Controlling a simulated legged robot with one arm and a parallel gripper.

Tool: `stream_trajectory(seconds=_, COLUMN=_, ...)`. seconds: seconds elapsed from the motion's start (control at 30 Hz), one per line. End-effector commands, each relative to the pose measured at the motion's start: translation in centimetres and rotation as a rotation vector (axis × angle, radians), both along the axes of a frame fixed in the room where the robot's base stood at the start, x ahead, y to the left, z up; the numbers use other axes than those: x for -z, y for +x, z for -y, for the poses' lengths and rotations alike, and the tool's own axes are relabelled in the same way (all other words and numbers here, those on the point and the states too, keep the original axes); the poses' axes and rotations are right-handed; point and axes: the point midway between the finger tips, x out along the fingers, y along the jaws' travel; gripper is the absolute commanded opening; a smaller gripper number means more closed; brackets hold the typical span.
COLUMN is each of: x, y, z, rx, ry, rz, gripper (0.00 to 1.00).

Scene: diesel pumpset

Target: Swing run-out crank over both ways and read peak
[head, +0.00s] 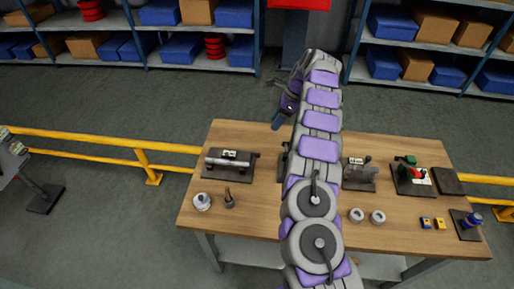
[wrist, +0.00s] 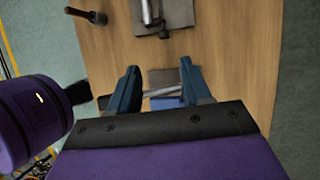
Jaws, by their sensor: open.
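My gripper (head: 278,122) is above the back edge of the wooden bench in the head view. In the wrist view, my gripper (wrist: 158,69) is open, its two blue fingers apart. Below and between the fingers is a grey plate (wrist: 162,78) with a thin silver bar and something blue near it. I cannot tell whether the bar is the run-out crank. Nothing is visibly gripped. A fixture with a grey cylinder and a small label (head: 229,161) stands at the bench's left; a metal-cylinder fixture (wrist: 162,12) shows at the wrist view's top. No peak reading is legible.
The wooden bench (head: 265,222) also holds a grey labelled fixture (head: 359,172), a green and red device (head: 410,172), a silver part (head: 202,202) and a dark-handled tool (head: 229,199). Yellow rails (head: 90,138) flank the bench. My arm hides its middle.

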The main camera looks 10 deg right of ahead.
Motion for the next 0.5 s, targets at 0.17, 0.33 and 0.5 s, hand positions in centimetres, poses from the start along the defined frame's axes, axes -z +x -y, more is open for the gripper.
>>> stream_trajectory(seconds=0.17, x=0.4, y=0.4, z=1.0, rx=0.038, ry=-0.018, rz=-0.014, gripper=0.48)
stream_trajectory(seconds=0.33, x=1.4, y=0.3, z=0.6, rx=0.042, ry=-0.017, rz=-0.016, gripper=0.48)
stream_trajectory(seconds=0.5, x=3.5, y=0.1, z=-0.3, rx=0.04, ry=-0.016, rz=-0.02, gripper=0.48)
